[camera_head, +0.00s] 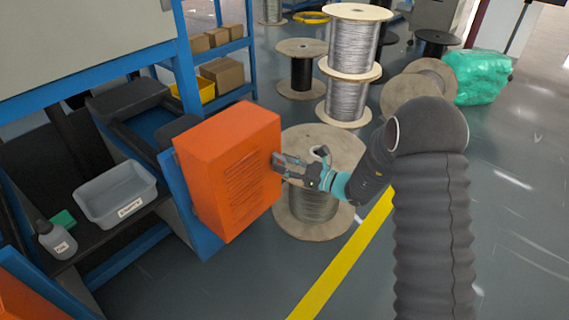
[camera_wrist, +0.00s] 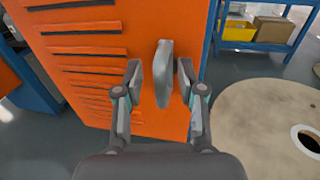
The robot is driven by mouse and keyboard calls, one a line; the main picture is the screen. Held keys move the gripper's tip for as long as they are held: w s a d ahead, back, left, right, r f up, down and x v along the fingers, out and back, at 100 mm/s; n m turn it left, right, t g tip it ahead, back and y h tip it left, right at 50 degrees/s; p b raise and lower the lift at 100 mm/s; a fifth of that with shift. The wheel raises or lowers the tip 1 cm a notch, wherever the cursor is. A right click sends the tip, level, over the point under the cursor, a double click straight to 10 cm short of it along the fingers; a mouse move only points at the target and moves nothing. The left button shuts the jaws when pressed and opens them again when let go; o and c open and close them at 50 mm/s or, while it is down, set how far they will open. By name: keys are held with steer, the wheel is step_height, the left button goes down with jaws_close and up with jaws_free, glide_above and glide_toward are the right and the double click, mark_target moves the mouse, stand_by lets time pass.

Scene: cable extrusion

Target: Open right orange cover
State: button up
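The right orange cover (camera_head: 228,165) is a box-shaped panel with slotted vents, standing out from the blue machine frame; it fills much of the wrist view (camera_wrist: 100,60). A grey upright handle (camera_wrist: 164,72) sticks out from its face near its right edge. My gripper (camera_head: 280,165) is at that edge of the cover. In the wrist view my gripper (camera_wrist: 160,82) is open, with one finger on each side of the handle. A gap shows on the left of the handle and a narrower one on the right. The handle is hidden in the head view.
Another orange panel (camera_head: 22,302) shows at the lower left. A cable spool (camera_head: 322,222) stands close behind my gripper. Floor is free around the yellow line (camera_head: 342,258).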

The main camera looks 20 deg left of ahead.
steer(key=shift+a, duration=0.35)
jaws_close()
